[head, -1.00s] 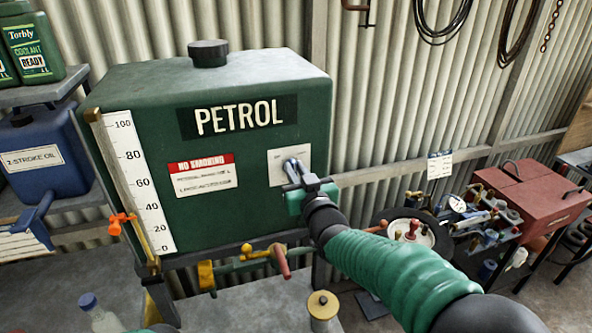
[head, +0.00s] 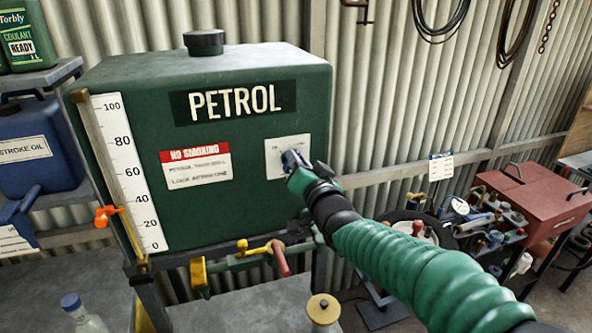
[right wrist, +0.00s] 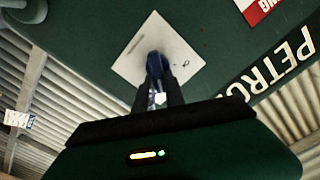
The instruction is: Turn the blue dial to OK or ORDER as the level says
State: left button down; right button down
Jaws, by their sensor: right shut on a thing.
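The green PETROL tank (head: 120,75) fills the middle of the head view. A white plate (head: 275,147) on its front right carries the blue dial, mostly hidden by my gripper; the dial (right wrist: 154,64) shows in the right wrist view. My right gripper (head: 297,165) is shut on the dial, its fingers (right wrist: 158,88) on either side of it. The plate's lettering is too small to read. The white level scale (head: 125,170) runs from 0 to 100, with a thin tube beside it. An orange pointer (head: 106,215) sits between 20 and 40. My left gripper is not in view.
A yellow and red tap (head: 270,250) sticks out under the tank. A bottle (head: 82,312) and a yellow-lidded can (head: 323,310) stand below. A blue oil can (head: 40,150) is at left, a red toolbox (head: 535,205) at right.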

jog(key=shift+w+d+m+b, duration=0.1)
jog(key=shift+d+m+b, duration=0.1)
jog(key=shift+m+b, duration=0.65)
jog(key=shift+r+m, duration=0.1)
jog(key=shift+m, duration=0.15)
jog(key=c, duration=1.4)
grip_release()
jog(key=shift+w, duration=0.1)
jog(key=shift+f, duration=0.2)
